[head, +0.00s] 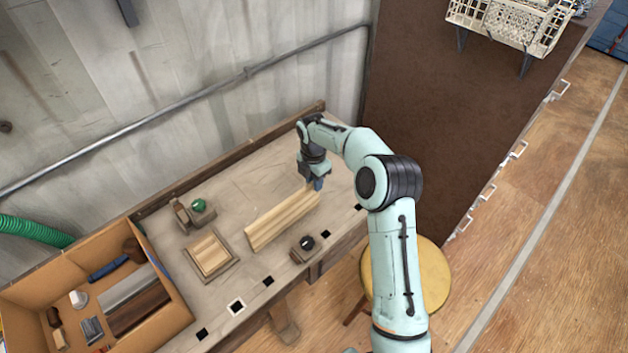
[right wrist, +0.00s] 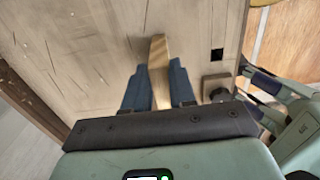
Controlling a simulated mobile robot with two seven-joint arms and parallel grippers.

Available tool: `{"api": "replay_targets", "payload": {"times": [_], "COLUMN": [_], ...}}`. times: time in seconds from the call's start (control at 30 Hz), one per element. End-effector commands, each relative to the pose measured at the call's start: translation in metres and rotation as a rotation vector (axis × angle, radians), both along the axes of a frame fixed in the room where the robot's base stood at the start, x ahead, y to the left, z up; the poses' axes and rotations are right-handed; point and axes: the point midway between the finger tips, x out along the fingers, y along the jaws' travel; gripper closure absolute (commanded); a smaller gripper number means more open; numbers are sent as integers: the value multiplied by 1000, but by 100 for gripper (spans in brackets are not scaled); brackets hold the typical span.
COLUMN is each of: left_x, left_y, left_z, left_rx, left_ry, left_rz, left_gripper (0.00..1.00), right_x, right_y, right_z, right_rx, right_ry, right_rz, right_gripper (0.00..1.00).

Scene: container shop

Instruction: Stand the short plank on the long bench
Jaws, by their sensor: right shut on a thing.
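The short plank (head: 280,220) is pale wood and shows in the head view over the long bench (head: 240,190), with its long side running from lower left to upper right. My right gripper (head: 317,184) is at its upper-right end. In the right wrist view the plank (right wrist: 159,60) stands edge-on between the two blue fingers of the right gripper (right wrist: 159,88), which are shut on it. I cannot tell whether its lower edge touches the bench top.
On the bench are a tray of pale slats (head: 211,254), a clamp with a green knob (head: 197,210) and a small block with a black knob (head: 303,248). A cardboard box (head: 165,295) of parts stands lower left. A yellow stool (head: 436,280) is right of the bench.

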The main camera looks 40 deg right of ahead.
Motion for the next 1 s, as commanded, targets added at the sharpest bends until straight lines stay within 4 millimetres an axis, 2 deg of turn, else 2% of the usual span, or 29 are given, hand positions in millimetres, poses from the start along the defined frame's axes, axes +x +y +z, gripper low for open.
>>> {"api": "replay_targets", "payload": {"times": [0.27, 0.3, 0.33, 0.37, 0.63, 0.73, 0.87, 1.0], "left_x": [0, 1, 1, 1, 1, 1, 4, 10], "left_y": [0, 0, 0, 0, 0, 0, 0, 0], "left_z": [1, 1, 1, 1, 1, 1, 4, 10], "left_rx": [0, 0, 0, 0, 0, 0, 0, 0], "left_ry": [-1, -1, -1, -1, -1, -1, -5, -11], "left_rz": [0, 0, 0, 0, 0, 0, -1, 0], "left_gripper": [73, 73, 73, 73, 73, 73, 73, 73], "right_x": [1, 1, 1, 1, 1, 1, 2, 2], "right_y": [0, 0, 0, 0, 0, 0, 0, 1], "right_z": [-1, -1, -1, -1, 0, 6, 26, 58], "right_rx": [1, 0, 0, 0, 0, 0, 0, 0], "right_ry": [-2, -1, -1, -1, -1, -3, -6, -7], "right_rz": [0, 0, 0, 0, 0, 0, -1, -1], "right_gripper": [100, 62, 52, 49, 49, 49, 49, 49]}}
